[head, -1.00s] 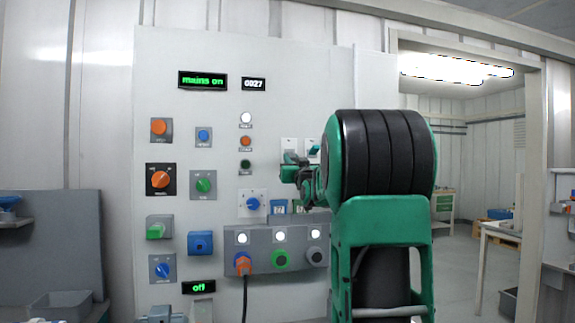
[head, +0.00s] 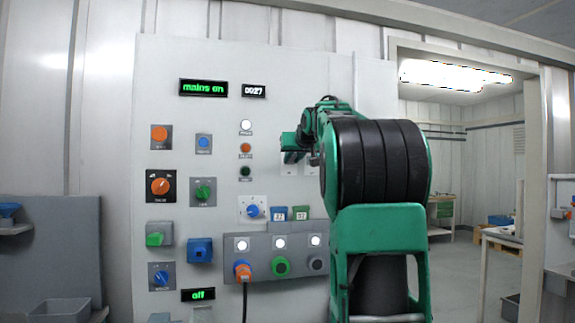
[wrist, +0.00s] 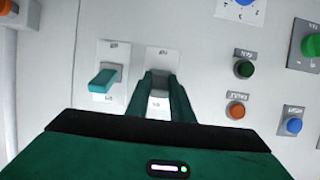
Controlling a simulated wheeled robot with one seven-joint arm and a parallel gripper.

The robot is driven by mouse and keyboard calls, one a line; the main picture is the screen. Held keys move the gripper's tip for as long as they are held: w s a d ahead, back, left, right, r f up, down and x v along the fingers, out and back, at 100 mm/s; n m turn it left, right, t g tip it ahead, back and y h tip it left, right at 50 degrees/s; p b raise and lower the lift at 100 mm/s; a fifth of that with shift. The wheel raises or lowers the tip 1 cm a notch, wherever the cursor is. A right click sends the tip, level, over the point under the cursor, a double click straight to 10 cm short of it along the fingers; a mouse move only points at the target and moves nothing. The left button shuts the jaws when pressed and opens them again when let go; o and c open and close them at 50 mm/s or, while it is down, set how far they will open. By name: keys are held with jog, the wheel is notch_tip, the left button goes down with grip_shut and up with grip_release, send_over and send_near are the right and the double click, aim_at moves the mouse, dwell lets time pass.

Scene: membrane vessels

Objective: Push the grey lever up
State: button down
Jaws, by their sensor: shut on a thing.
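The grey lever (wrist: 159,84) shows in the wrist view between the fingers of my gripper (wrist: 160,77), on a small white switch plate (wrist: 162,55). The fingers stand on both sides of it and are shut on it; its tip is partly hidden. Beside it to the left is a second switch plate with a teal lever (wrist: 103,80). In the head view my gripper (head: 290,150) is at the right part of the wall panel and covers most of both plates, so the grey lever is hidden there.
The grey panel (head: 220,60) carries several knobs, buttons and lamps left of my gripper. A socket box (head: 262,265) with an orange plug (head: 242,270) and black cable lies below. A doorway opens to the right.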

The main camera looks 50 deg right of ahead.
jog(key=shift+w+a+r+g+y, duration=0.15)
jog(key=shift+w+r+g+y, duration=0.15)
jog(key=shift+g+y, duration=0.1)
jog(key=shift+r, duration=0.1)
dwell(0.4)
jog(key=c, duration=1.6)
grip_release()
jog(key=shift+o, duration=0.2)
jog(key=shift+s, duration=0.1)
jog(key=shift+s, duration=0.15)
jog(key=v, duration=1)
jog(key=shift+a+r, duration=0.2)
jog(key=shift+r, duration=0.05)
